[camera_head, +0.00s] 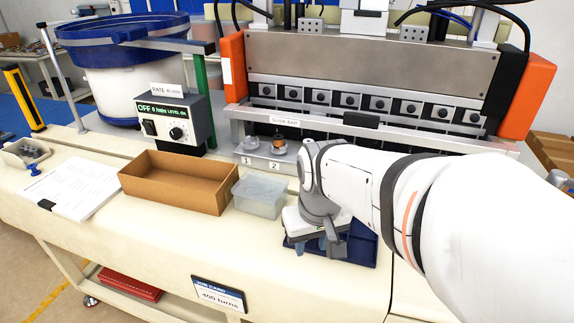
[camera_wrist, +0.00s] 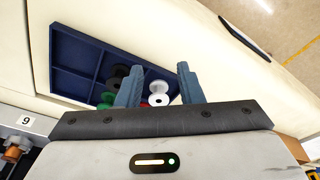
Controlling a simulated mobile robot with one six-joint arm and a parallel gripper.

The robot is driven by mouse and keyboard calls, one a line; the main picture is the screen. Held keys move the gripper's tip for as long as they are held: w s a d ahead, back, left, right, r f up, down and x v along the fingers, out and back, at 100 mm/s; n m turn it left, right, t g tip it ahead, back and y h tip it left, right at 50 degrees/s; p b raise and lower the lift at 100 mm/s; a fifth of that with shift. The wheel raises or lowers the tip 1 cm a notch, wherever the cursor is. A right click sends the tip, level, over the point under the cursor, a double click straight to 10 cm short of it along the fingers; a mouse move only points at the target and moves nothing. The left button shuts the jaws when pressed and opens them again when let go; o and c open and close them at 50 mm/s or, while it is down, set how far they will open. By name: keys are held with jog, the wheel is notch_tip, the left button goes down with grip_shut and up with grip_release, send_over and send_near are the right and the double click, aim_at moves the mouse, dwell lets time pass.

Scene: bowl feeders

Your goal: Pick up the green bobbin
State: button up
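My gripper (camera_wrist: 160,70) is open, its two blue-grey fingers apart with nothing held between them. In the head view my gripper (camera_head: 322,243) is low over the dark blue compartment tray (camera_head: 364,250). The tray's bare compartments also show in the wrist view (camera_wrist: 80,53). In the head view my arm and gripper hide the bobbins.
Beside the green one are a black bobbin (camera_wrist: 119,72), a white bobbin (camera_wrist: 158,87) and a red part (camera_wrist: 144,104). A clear plastic box (camera_head: 259,195) and an open cardboard box (camera_head: 178,182) stand left of the tray. The winding machine (camera_head: 370,65) rises behind.

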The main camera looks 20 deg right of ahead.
jog(key=w+d+r+p, duration=0.1)
jog(key=w+d, duration=0.1)
jog(key=d, duration=0.1)
jog(key=w+d+r+g+p, duration=0.1)
jog(key=w+d+p, duration=0.1)
jog(key=w+d, duration=0.1)
jog(key=w+d+r+g+p, duration=0.1)
jog(key=w+d+r, duration=0.1)
jog(key=w+d, duration=0.1)
jog(key=shift+w+d+p, duration=0.2)
jog(key=shift+d+p, duration=0.1)
jog(key=f, duration=0.4)
jog(key=f+p, duration=0.1)
jog(key=f, duration=0.1)
jog(key=shift+w+d+f, duration=0.25)
jog(key=shift+w+f, duration=0.1)
jog(key=shift+f, duration=0.6)
jog(key=shift+c, duration=0.4)
jog(key=c, duration=0.5)
